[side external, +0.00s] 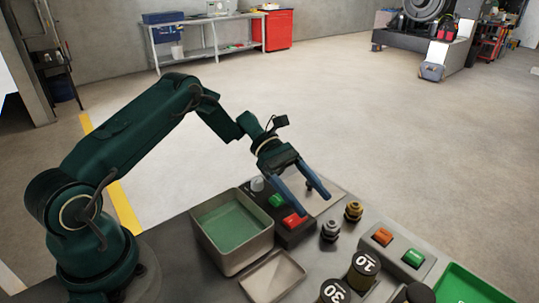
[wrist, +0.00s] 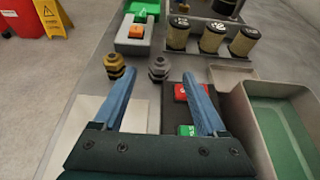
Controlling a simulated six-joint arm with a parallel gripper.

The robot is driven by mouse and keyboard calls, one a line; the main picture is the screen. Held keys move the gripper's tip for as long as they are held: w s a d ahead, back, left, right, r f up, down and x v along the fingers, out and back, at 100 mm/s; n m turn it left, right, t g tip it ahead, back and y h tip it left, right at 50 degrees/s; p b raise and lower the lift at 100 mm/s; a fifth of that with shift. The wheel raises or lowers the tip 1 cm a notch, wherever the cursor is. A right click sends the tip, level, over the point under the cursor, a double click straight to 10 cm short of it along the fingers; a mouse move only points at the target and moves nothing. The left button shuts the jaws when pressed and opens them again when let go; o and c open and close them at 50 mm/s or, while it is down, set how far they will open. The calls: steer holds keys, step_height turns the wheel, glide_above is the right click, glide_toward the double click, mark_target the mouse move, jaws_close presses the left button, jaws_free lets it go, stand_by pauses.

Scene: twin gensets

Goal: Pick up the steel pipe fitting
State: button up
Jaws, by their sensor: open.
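The steel pipe fitting (side external: 330,231) is a small silver-grey stepped piece standing upright on the bench. In the wrist view the steel fitting (wrist: 159,68) shows ahead of my gripper, in line with the gap between the fingers. A similar brass-coloured fitting (side external: 353,211) stands close by; in the wrist view this brass fitting (wrist: 114,65) is just left of the steel one. My gripper (side external: 315,204) is open and empty, its two blue fingers spread and pointing down toward the bench. It appears above and short of the steel fitting, not touching it.
A dark box with red and green blocks (side external: 295,220) lies under the gripper. A green-lined bin (side external: 233,222) and shallow tray (side external: 273,277) stand to its left. Numbered canisters (side external: 364,266) stand in front. A grey holder with orange and green blocks (side external: 398,250) is to the right.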

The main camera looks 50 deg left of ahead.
mark_target(328, 220)
steer(key=shift+x, duration=2.4)
jaws_close()
